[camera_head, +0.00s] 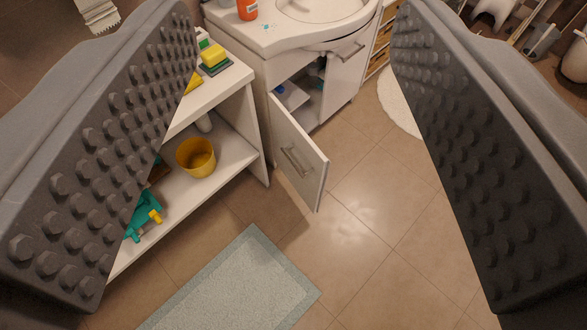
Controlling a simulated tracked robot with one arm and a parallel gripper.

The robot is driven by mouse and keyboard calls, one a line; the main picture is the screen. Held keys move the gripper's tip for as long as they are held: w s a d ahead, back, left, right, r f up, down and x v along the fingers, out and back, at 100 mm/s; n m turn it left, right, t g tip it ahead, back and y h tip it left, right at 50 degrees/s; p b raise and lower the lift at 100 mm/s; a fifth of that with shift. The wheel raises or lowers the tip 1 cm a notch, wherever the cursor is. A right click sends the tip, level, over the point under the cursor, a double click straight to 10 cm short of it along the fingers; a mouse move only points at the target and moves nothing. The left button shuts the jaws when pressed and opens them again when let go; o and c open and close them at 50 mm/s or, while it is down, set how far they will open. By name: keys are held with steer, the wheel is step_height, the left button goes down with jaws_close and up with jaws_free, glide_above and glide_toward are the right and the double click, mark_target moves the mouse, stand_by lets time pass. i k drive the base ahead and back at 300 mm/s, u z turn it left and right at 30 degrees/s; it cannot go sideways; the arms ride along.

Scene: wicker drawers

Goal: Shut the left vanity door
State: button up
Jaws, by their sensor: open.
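The white vanity (270,58) stands at the top centre with a basin (325,8) in its top. Its left door (302,172) stands open and swings out toward me, with a metal handle (296,160) on the face I see. Items show inside the open cabinet, partly hidden by the door. The right door (347,70) looks shut. My gripper (295,300) is open and empty, its two studded dark fingers wide apart at the left and right of the view. The door appears between them, farther off, and neither finger touches it.
A white shelf unit (228,160) left of the vanity holds a yellow pot (196,157), a teal bottle (143,214) and sponges (214,56). A grey-green mat (235,285) lies in front. Tiled floor (370,220) is clear right of the door. A white round rug (398,105) lies beyond.

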mark_target(302, 161)
steer(key=z, duration=0.95)
steer(key=k, duration=0.6)
steer(key=u, duration=0.7)
steer(key=i, duration=1)
steer(key=z, duration=0.05)
